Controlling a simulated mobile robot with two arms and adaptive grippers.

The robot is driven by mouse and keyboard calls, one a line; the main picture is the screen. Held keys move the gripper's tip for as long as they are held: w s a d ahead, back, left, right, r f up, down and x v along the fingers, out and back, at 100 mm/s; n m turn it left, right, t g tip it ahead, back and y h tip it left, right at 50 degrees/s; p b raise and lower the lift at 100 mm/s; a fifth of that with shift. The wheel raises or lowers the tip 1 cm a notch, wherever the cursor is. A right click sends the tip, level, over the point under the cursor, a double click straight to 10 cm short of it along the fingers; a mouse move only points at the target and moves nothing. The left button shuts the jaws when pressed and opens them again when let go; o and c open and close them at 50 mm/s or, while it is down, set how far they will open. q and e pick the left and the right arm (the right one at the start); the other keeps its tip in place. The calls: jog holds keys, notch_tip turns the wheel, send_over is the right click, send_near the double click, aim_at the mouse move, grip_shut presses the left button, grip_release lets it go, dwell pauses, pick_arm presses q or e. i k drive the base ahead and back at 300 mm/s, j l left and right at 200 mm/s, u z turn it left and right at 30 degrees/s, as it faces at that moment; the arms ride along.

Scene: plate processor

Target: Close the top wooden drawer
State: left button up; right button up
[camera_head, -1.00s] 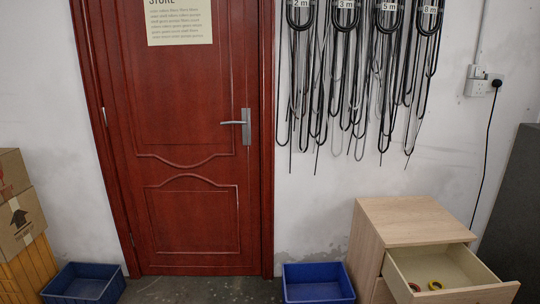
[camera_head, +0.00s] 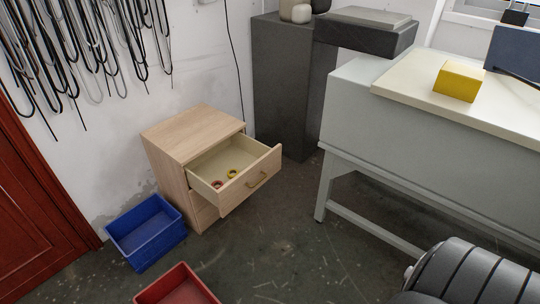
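The wooden cabinet (camera_head: 172,172) stands against the wall left of centre in the head view. Its top drawer (camera_head: 248,184) is pulled well out toward the lower right, with a bar handle on its front. A red ring (camera_head: 216,184) and a yellow ring (camera_head: 231,173) lie inside the drawer. The drawer below it (camera_head: 203,211) looks shut, though the top drawer partly hides it. Neither of my grippers is in view.
A blue bin (camera_head: 146,232) stands on the floor left of the cabinet, and a red bin (camera_head: 178,287) in front. A dark grey cabinet (camera_head: 283,90) stands behind. A grey workbench (camera_head: 400,132) with a yellow box (camera_head: 458,81) is at right. Floor between drawer and bench is clear.

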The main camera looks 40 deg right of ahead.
aim_at(255, 162)
jog(key=z, duration=1.05)
